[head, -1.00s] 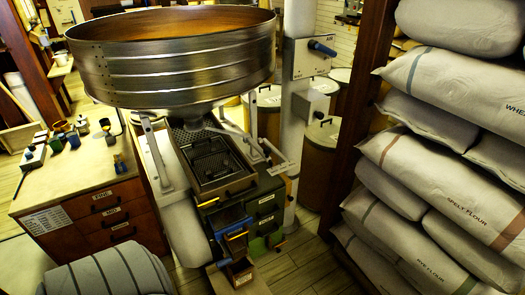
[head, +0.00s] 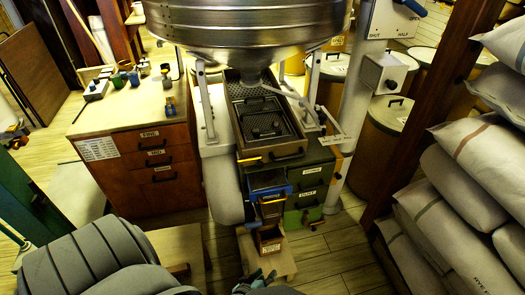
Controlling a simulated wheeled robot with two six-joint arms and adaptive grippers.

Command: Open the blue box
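The blue box (head: 268,191) is in the head view, low on the front of the mill, left of some labelled drawers. Its blue rim frames a dark upper face, and a wood-coloured piece sits just under it. I cannot tell whether it is open or shut. A small open-topped wooden box (head: 269,243) stands below it on a low stand. My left gripper (head: 260,281) is partly in view at the bottom edge, below and apart from the blue box. Its fingers are dark and cut off, so their opening is unclear. My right gripper is not in view.
Dark and green labelled drawers (head: 311,198) adjoin the blue box on the right. Above are a dark tray (head: 270,153) and the round metal hopper (head: 250,25). A wooden cabinet (head: 150,175) stands left. Flour sacks (head: 455,185) stack right. Bare floor (head: 335,262) lies front right.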

